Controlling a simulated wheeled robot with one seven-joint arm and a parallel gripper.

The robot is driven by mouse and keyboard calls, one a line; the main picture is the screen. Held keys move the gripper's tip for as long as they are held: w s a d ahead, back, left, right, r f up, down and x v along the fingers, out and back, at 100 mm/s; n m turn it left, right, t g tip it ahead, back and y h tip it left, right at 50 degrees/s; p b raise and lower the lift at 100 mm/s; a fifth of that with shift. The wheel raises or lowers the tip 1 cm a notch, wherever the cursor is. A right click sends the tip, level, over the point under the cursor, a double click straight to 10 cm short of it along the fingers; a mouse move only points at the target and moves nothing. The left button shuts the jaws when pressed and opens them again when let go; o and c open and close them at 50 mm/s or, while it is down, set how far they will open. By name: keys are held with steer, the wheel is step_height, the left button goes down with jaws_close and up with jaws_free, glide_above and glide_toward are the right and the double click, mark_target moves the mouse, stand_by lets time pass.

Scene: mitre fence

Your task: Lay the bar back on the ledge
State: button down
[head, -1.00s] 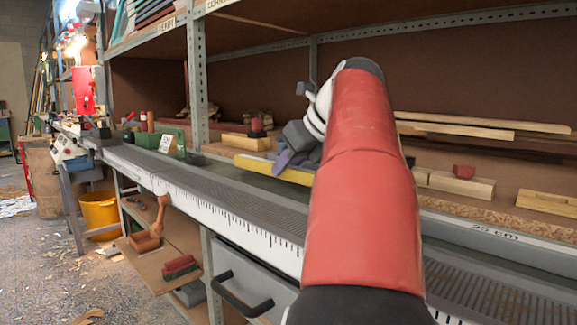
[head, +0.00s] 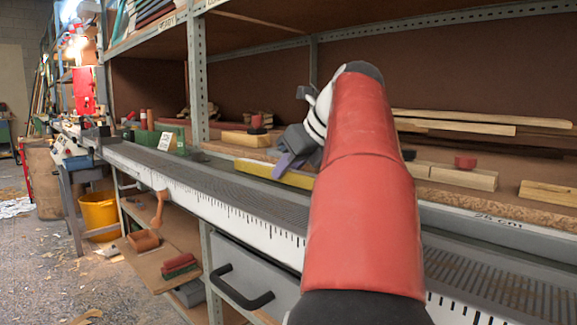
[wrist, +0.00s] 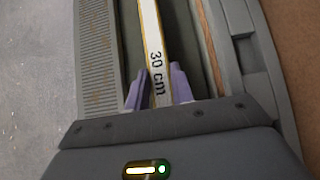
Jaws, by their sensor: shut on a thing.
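The bar (head: 262,172) is long and narrow with a yellow side. In the wrist view the bar (wrist: 151,30) shows a pale top face marked "30 cm" and runs lengthwise away from me. My gripper (wrist: 158,88) is shut on it, with a purple finger on each side. In the head view my gripper (head: 289,160) is at the bar's right part, partly hidden by my red arm. I cannot tell whether the bar touches anything below.
A ribbed grey bench top (head: 240,198) with a scale on its front edge runs along the ledge. Wood blocks (head: 463,177) and a red piece (head: 465,162) sit on the shelf behind. A green box (head: 172,139) stands to the left, near a metal post (head: 198,90).

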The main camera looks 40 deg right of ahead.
steer(key=shift+f, duration=0.2)
steer(key=c, duration=1.1)
jaws_free()
steer(key=p+v, duration=0.2)
steer(key=v, duration=0.6)
